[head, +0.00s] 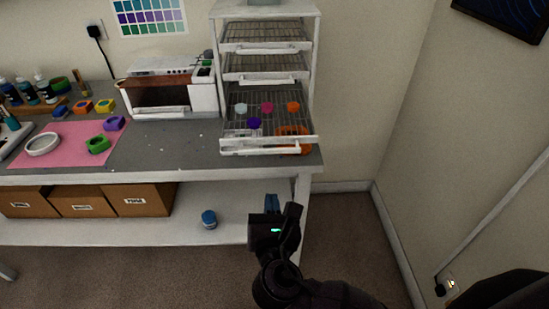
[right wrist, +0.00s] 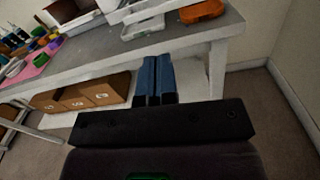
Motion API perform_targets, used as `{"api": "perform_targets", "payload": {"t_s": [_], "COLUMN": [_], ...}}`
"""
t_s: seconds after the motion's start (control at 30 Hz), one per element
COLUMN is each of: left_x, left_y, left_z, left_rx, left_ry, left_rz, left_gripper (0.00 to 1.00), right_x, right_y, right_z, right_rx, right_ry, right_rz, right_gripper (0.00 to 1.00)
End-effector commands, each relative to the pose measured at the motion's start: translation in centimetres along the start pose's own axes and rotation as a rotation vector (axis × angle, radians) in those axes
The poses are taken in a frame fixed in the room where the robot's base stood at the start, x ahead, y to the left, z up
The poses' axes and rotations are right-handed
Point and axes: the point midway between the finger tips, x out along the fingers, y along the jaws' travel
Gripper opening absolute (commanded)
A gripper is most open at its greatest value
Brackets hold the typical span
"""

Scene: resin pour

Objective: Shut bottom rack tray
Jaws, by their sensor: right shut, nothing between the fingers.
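The white rack (head: 215,60) stands at the right end of the workbench and holds several wire trays. Its bottom tray (head: 268,144) is pulled out toward the front, with a white front bar. Several small coloured pieces lie on its wire mesh. The tray also shows at the top of the right wrist view (right wrist: 143,27). My right gripper (head: 271,204) is below and in front of the bench edge, apart from the tray. Its blue fingers (right wrist: 154,78) are together and empty. My left gripper is in neither view.
An orange piece (right wrist: 202,10) lies beneath the pulled-out tray. A small white oven (head: 175,90) stands left of the rack. The lower shelf holds cardboard boxes (head: 138,200) and a blue jar (head: 209,219). A wall bounds the right side, with clear floor before it.

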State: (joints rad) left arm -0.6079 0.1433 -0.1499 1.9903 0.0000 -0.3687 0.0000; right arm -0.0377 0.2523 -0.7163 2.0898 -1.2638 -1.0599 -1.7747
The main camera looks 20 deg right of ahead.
Motion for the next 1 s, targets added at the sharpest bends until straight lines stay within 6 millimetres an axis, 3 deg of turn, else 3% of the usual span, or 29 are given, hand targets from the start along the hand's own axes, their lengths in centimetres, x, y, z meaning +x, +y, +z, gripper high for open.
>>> {"api": "perform_targets", "payload": {"t_s": [0.13,0.37,1.0], "left_x": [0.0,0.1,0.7], "left_y": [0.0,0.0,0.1], "left_z": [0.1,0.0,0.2], "left_rx": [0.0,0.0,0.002], "left_ry": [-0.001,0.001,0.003], "left_rz": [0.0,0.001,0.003], "left_gripper": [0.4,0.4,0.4], "right_x": [0.0,1.3,11.9], "right_y": [-0.3,-0.3,-0.5], "right_z": [-0.1,-0.1,-0.2], "right_rx": [-0.105,-0.133,-0.13], "right_ry": [0.004,0.003,0.004], "right_rz": [-0.018,-0.017,-0.017], "right_gripper": [0.0,0.0,0.0]}}
